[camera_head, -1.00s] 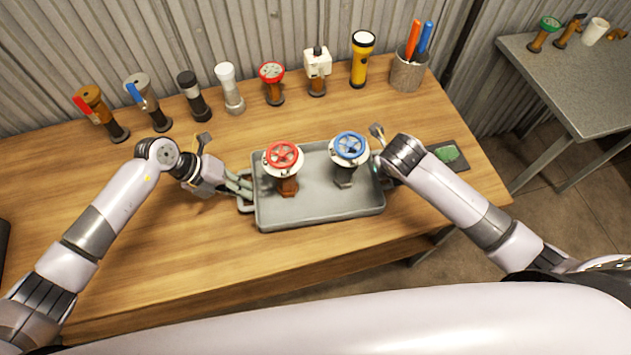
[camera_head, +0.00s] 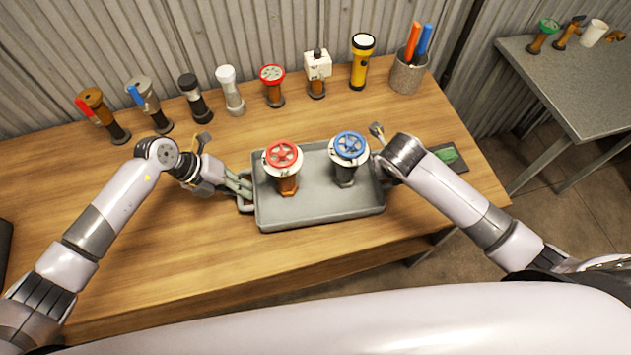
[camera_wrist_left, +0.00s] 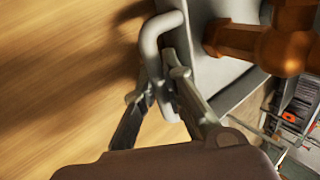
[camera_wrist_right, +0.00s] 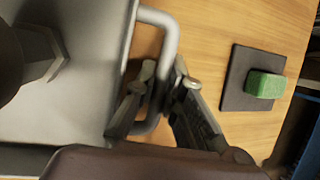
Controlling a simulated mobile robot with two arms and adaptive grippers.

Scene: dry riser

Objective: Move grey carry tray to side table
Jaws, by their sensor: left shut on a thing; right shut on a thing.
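The grey carry tray (camera_head: 325,208) lies on the wooden table, with a red-wheeled valve (camera_head: 284,165) and a blue-wheeled valve (camera_head: 348,157) standing upright on it. My left gripper (camera_head: 240,186) is at the tray's left handle. In the left wrist view my left gripper (camera_wrist_left: 160,88) has its fingers on either side of the grey handle bar and is shut on it. My right gripper (camera_wrist_right: 163,90) is shut on the tray's right handle, seen in the right wrist view; in the head view my right arm mostly hides that handle. The side table (camera_head: 600,90) stands at the far right.
Several valves and fittings, a yellow flashlight (camera_head: 362,62) and a pen cup (camera_head: 407,74) line the table's back edge. A dark mat with a green block (camera_head: 447,155) lies right of the tray. Small fittings and a white cup (camera_head: 594,32) stand along the side table's back; its front is clear.

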